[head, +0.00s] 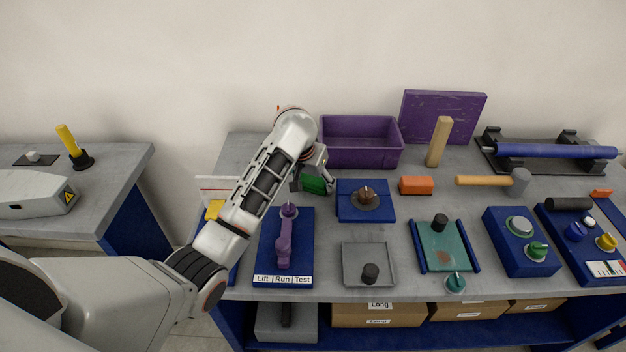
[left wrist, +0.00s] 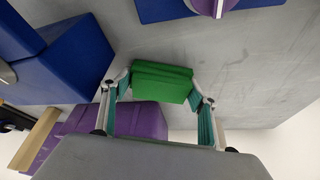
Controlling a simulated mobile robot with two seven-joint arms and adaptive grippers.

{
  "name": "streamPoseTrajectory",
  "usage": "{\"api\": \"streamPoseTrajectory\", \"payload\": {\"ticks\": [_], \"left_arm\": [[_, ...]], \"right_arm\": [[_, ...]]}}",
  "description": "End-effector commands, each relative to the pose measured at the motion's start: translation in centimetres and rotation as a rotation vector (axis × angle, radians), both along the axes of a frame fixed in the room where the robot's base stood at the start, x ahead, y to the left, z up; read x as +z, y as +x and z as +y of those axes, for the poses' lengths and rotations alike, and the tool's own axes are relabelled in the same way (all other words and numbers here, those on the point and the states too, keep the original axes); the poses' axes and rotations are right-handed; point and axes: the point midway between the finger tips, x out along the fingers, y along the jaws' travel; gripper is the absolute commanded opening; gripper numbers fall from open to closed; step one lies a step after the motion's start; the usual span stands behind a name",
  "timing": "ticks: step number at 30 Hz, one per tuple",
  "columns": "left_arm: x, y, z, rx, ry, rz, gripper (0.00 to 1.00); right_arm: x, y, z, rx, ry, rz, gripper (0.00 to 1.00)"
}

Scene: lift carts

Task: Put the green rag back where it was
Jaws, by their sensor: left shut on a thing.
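The green rag (head: 314,185) is a folded green block near the back of the grey workbench, in front of the purple bin. My left gripper (head: 312,181) is shut on it, partly hiding it in the head view. In the left wrist view the rag (left wrist: 161,82) sits between the two fingertips of my left gripper (left wrist: 160,86), one at each side. Whether the rag touches the bench top cannot be told. My right gripper is not in view.
The purple bin (head: 360,162) stands behind the rag. A blue block with a round brown part (head: 366,214) is to its right, and a blue board with a purple lever (head: 284,270) is in front. An orange block (head: 416,186) lies farther right.

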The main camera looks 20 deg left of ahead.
Motion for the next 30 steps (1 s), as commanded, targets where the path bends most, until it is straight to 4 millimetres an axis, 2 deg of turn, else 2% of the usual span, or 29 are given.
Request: {"api": "streamPoseTrajectory", "payload": {"ticks": [2, 3, 4, 13, 17, 20, 30], "left_arm": [[-0.3, 0.0, 0.0, 0.001, 0.001, 0.001, 0.42], [-0.3, 0.0, 0.0, 0.001, 0.001, 0.001, 0.61], [-0.3, 0.0, 0.0, 0.001, 0.001, 0.0, 0.66], [-0.2, 0.0, 0.0, 0.0, 0.0, 0.0, 0.66], [0.5, 0.0, 0.0, 0.0, -0.001, -0.001, 0.66], [1.7, -0.5, -0.1, 0.0, -0.002, -0.002, 0.66], [7.7, -3.0, 0.1, -0.001, -0.006, -0.002, 0.66]], "right_arm": [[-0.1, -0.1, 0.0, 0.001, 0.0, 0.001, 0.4], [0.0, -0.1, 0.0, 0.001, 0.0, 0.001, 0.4], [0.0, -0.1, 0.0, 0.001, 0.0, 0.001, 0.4], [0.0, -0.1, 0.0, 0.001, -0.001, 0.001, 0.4], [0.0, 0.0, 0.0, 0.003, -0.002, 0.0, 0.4], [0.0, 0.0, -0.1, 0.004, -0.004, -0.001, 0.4], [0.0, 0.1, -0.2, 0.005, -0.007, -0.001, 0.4]]}}
